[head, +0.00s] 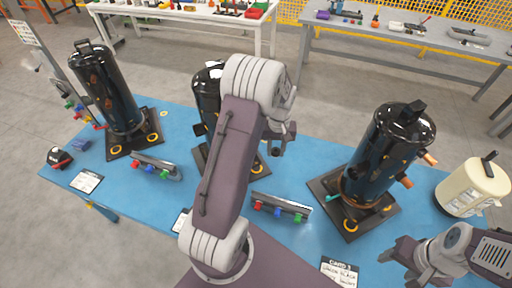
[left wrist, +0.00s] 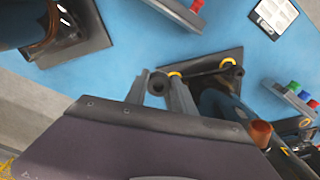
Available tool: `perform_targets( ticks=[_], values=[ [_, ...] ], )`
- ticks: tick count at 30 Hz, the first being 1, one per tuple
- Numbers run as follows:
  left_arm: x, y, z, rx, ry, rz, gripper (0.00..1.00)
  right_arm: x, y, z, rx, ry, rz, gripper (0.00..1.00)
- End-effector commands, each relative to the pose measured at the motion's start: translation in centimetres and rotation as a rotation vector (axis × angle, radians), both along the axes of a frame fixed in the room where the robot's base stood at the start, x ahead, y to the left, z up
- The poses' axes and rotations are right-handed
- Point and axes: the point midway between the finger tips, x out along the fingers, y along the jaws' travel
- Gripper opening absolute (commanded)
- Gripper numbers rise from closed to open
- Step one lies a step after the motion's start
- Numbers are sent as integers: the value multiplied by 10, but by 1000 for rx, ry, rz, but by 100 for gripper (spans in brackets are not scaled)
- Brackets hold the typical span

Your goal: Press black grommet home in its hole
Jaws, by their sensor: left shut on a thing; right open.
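My left gripper (head: 280,147) is shut on a black grommet (left wrist: 157,84), held between its two fingertips (left wrist: 160,90) in the left wrist view. In the head view the gripper is up beside the middle black compressor (head: 208,88), above its dark base plate (head: 262,177). The grommet appears apart from the plate. Its hole cannot be made out. My right gripper (head: 392,265) is open and empty at the lower right.
Black compressors stand at the left (head: 105,90) and right (head: 385,155) on dark plates. A cream tank (head: 472,190) is at far right. Racks with coloured parts (head: 157,165) (head: 281,207) lie on the blue mat (head: 310,165). My left arm hides much of the middle.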

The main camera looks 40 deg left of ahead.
Motion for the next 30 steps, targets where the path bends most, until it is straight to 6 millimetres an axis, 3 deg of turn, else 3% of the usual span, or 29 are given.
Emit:
perform_targets(
  ticks=[1,3,9,14,26,30],
  values=[
    [6,21,-22,-2,5,101,0,0,0,-9,0,0,0,56],
    [14,48,-41,-2,2,237,0,0,0,-13,0,0,0,56],
    [20,89,-71,-2,-1,450,0,0,0,-17,0,0,0,56],
    [20,98,-78,-3,-3,498,0,0,0,-18,0,0,0,56],
    [20,97,-76,-2,-2,499,0,0,0,-14,0,0,0,56],
    [20,97,-87,-3,-1,499,0,0,0,-22,0,0,0,56]
  ],
)
